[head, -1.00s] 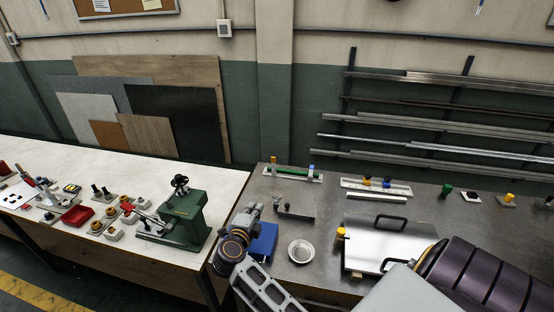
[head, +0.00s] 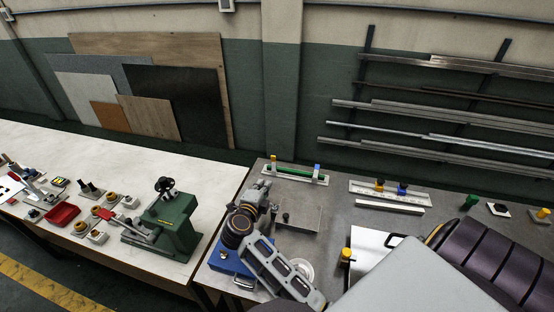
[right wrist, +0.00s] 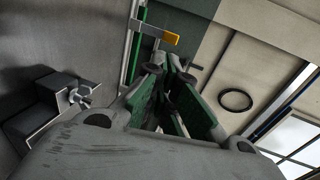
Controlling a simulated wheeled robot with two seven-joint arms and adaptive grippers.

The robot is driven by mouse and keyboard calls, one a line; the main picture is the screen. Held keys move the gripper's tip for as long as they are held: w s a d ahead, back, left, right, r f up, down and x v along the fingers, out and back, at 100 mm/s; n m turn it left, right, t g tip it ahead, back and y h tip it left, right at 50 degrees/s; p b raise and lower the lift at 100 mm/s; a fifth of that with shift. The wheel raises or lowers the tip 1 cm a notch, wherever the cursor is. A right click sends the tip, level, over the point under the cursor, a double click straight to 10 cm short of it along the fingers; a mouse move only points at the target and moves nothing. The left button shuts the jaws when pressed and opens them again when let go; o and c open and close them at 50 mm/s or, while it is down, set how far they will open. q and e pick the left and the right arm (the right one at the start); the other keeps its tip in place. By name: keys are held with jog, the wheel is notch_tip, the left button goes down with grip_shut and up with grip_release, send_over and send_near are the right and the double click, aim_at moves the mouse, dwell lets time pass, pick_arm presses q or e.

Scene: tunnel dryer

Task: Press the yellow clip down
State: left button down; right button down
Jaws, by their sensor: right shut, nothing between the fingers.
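A green strip (head: 293,172) lies on a pale base near the back edge of the grey table. A yellow clip (head: 273,160) stands at its left end and a blue clip (head: 316,171) at its right end. My right gripper (head: 268,186) is just in front of the yellow clip, apart from it. In the right wrist view, the yellow-tipped clip (right wrist: 171,38) sticks out beside the green strip (right wrist: 136,52), just beyond my shut, empty fingers (right wrist: 168,72). My left gripper is not in view.
A small dark fixture (head: 286,218) stands right of my right gripper, and a blue box (head: 228,262) lies under the arm. A white rail (head: 390,194) with other yellow and blue parts lies to the right. A green press (head: 175,222) stands on the white table.

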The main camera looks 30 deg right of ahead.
aim_at(274, 163)
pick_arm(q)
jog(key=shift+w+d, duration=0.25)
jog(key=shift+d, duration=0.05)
pick_arm(e)
jog(key=shift+w+d+r, duration=0.1)
jog(key=shift+w+d, duration=0.1)
jog(key=shift+d, duration=0.05)
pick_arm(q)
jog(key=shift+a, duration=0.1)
